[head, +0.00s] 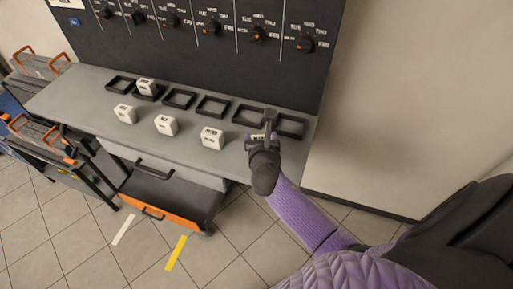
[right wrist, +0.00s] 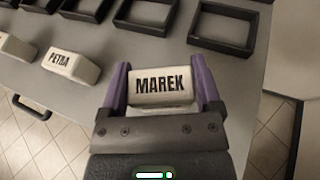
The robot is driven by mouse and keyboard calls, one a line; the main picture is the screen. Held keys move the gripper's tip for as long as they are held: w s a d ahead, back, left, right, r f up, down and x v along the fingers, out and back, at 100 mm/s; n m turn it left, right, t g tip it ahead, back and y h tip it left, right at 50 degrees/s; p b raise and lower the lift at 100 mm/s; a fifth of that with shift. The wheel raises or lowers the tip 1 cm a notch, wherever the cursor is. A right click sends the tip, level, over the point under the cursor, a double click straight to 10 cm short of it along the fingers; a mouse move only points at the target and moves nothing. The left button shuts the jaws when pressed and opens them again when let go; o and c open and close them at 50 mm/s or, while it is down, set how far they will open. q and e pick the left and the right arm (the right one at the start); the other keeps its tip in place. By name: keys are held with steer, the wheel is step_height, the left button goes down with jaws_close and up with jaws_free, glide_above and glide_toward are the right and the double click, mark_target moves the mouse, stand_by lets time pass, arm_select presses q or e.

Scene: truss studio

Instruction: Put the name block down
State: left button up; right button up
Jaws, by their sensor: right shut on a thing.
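The white name block marked MAREK (right wrist: 160,97) is between the purple fingers of my right gripper (right wrist: 161,84), its lettering facing the wrist camera. In the head view my right gripper (head: 266,138) is at the right end of the grey counter, in front of the two rightmost black frames. There the block is mostly hidden by the gripper. I cannot tell whether the block touches the counter. The rightmost frame (right wrist: 224,27) and the one beside it (right wrist: 147,16) look empty. My left gripper is not in view.
Other white blocks stand on the counter (head: 88,99): the PETRA block (right wrist: 68,67) is left of my gripper. One block (head: 147,86) sits at the second frame from left. A dark board with dials (head: 258,34) rises behind. An orange-fronted drawer (head: 160,211) is open below.

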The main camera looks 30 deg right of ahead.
step_height(320, 180, down, 3)
steer(key=shift+b, duration=0.6)
steer(key=shift+r, duration=0.2)
steer(key=shift+f, duration=0.1)
steer(key=o, duration=1)
steer(key=shift+o, duration=0.2)
steer(key=shift+r, duration=0.2)
steer(key=p+v, duration=0.3)
steer(key=v, duration=0.9)
steer(key=s+a+f+m+g+y, duration=0.1)
steer(key=s+f+m+g+y, duration=0.25)
steer(key=f, duration=0.65)
steer(key=s+a+f+m+g, duration=0.2)
steer(key=s+f+m, duration=0.3)
steer(key=f+m, duration=0.3)
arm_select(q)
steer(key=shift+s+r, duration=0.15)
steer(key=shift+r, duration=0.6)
arm_select(e)
steer(key=s+f+m+g+y, duration=0.1)
steer(key=s+f+m+g, duration=0.1)
steer(key=s+f+m, duration=0.3)
steer(key=s+f+m+g+y, duration=0.1)
steer(key=s+f+m+g, duration=0.2)
steer(key=s+f+m, duration=0.3)
steer(key=s+m, duration=0.5)
steer(key=s, duration=0.3)
steer(key=shift+s+d+f+m, duration=0.3)
steer(key=shift+d+m, duration=0.05)
steer(key=shift+d, duration=0.05)
